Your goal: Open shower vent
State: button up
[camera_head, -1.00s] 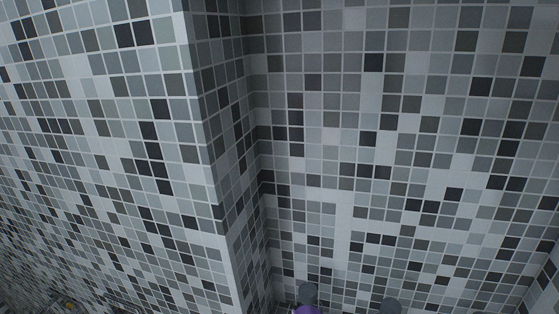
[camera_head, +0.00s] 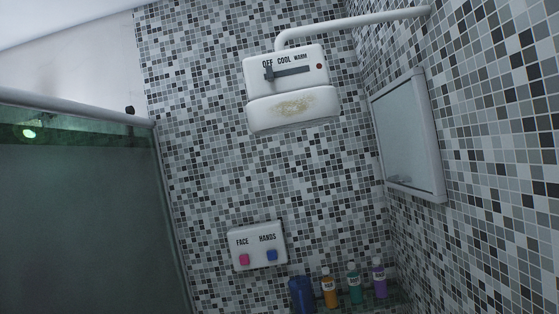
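A white-framed panel with a grey-blue pane (camera_head: 404,137) is on the tiled wall at the right. It looks like the shower vent, though no label shows. A small pale fitting sits near the pane's lower edge. The panel appears to lie against the wall, but I cannot tell for sure if it is fully shut. My gripper is not in view, so its place relative to the panel does not show.
A white shower heater (camera_head: 292,78) marked OFF, COOL, WARM hangs by a white pipe (camera_head: 350,26). Below are a FACE/HANDS holder (camera_head: 257,246) and a shelf with several bottles, one blue (camera_head: 301,294), one orange (camera_head: 329,289). A dark green glass screen (camera_head: 85,220) bounds the left.

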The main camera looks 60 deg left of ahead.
aim_at(397, 114)
jog(key=j+u, duration=0.1)
jog(key=u, duration=0.75)
jog(key=i+j+z, duration=0.5)
jog(key=i+j, duration=1.3)
